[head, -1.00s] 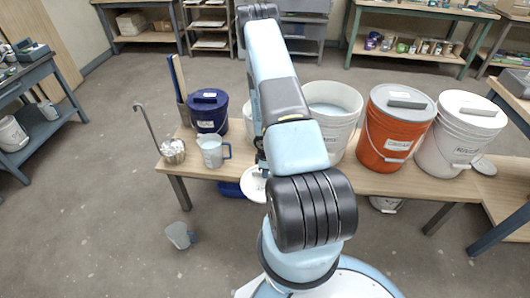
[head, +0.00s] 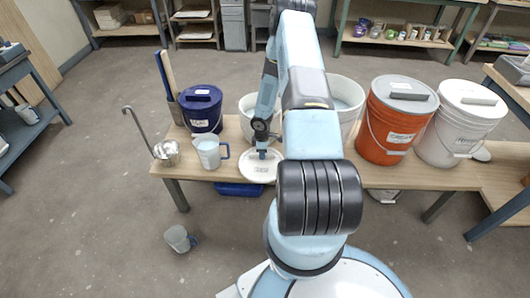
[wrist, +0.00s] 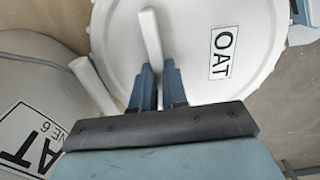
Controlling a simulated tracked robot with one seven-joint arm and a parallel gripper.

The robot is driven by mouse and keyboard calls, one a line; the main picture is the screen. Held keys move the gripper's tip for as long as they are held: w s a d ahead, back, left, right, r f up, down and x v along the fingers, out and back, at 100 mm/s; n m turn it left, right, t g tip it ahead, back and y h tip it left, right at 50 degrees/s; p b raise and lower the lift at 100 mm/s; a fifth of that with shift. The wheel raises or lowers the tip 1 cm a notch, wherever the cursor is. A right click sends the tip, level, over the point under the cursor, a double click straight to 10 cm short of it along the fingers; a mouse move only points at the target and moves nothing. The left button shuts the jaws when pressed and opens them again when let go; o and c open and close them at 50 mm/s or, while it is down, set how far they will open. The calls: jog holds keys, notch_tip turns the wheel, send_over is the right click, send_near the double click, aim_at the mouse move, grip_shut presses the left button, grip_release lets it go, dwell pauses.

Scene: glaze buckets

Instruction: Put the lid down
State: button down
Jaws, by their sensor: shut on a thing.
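A round white lid (head: 256,174) with a label is level at the table's front edge, right of the jug; I cannot tell whether it touches the table. In the wrist view the lid (wrist: 190,75) carries the label OAT and a bar handle (wrist: 150,35). My gripper (head: 262,151) is above the lid, its fingers shut on the handle; the fingers also show in the wrist view (wrist: 158,72). A white bucket (head: 247,104) stands behind the lid, partly hidden by my arm. A bucket with an OAT label (wrist: 25,90) fills the wrist view's left side.
A clear jug (head: 207,153), a metal ladle (head: 166,153) and a dark blue bucket (head: 202,112) are on the left. A larger white bucket (head: 347,95), an orange bucket (head: 393,125) and a lidded white bucket (head: 458,125) stand right. A cup (head: 178,238) lies on the floor.

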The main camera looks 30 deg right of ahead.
jog(key=shift+s+d, duration=0.3)
jog(key=shift+d, duration=0.65)
jog(key=c, duration=1.1)
grip_release()
jog(key=shift+d, duration=0.15)
jog(key=shift+c, duration=0.2)
notch_tip(320, 180, up, 32)
jog(key=a+m+h, duration=0.1)
jog(key=m+h, duration=0.1)
jog(key=m, duration=0.1)
jog(key=s+a+r+m+t+h, duration=0.1)
jog(key=s+a+r+m, duration=0.15)
jog(key=r, duration=0.55)
jog(key=s+a+r+m+t, duration=0.1)
jog(key=a+r, duration=0.2)
jog(key=r, duration=0.6)
jog(key=s+a+r+m+t+y, duration=0.1)
jog(key=s+a+r, duration=0.4)
jog(key=s, duration=0.3)
jog(key=s+a+r+m+t+y, duration=0.1)
jog(key=s+a+r+m, duration=0.1)
jog(key=s+a+r, duration=0.3)
jog(key=s+a+r+m+t+y, duration=0.1)
jog(key=s+a+r, duration=0.4)
jog(key=s, duration=0.7)
notch_tip(320, 180, up, 3)
jog(key=shift+f+m+t, duration=0.15)
jog(key=shift+m+t, duration=0.15)
jog(key=shift+m, duration=0.25)
